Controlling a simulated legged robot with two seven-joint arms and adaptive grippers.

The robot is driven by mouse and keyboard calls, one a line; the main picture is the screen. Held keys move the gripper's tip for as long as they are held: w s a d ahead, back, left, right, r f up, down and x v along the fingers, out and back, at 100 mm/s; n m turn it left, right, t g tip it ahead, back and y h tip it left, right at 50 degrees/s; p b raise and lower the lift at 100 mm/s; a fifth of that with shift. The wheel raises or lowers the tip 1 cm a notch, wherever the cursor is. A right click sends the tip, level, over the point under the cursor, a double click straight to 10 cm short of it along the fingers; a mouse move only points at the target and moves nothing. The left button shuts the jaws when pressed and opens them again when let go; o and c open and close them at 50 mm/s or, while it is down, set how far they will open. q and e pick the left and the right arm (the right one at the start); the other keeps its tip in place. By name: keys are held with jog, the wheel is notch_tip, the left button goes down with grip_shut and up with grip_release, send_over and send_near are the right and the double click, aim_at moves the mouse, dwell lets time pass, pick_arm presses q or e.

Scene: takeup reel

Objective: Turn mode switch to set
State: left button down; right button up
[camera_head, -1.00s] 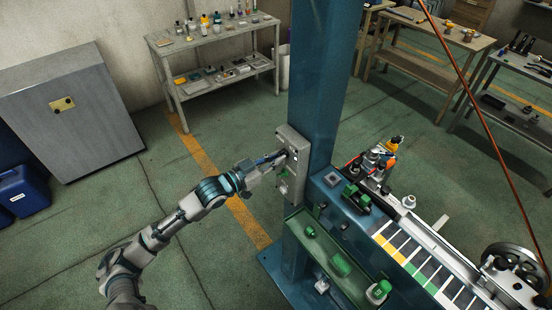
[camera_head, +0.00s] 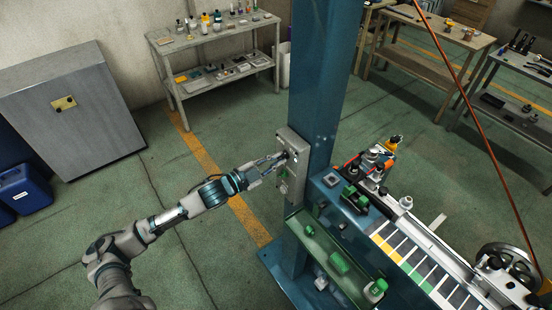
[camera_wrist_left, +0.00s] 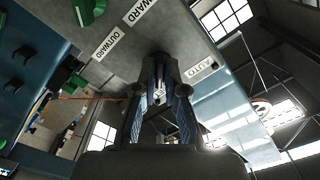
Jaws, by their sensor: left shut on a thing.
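A grey control box (camera_head: 293,181) is mounted on the side of the blue column, with small round controls and a green button low on its face. My left gripper (camera_head: 281,157) reaches it from the left and is shut on a dark knob, apparently the mode switch, on the upper part of the box. In the left wrist view, the fingers (camera_wrist_left: 160,98) close around the dark switch (camera_wrist_left: 158,62). The fingers hide the switch's pointer. My right gripper is out of view.
The blue column (camera_head: 319,75) rises behind the box. A green tray (camera_head: 314,243) with green parts and the reel machine (camera_head: 408,250) stand to the right. A grey cabinet (camera_head: 65,110) and shelf (camera_head: 215,32) are further back.

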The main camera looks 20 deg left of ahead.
pick_arm(q)
jog(key=shift+f, duration=0.2)
dwell(0.3)
jog(key=c, duration=1.2)
grip_release()
jog(key=shift+a, duration=0.1)
jog(key=shift+c, duration=0.2)
jog(key=v, duration=1.2)
jog(key=shift+w+a, duration=0.1)
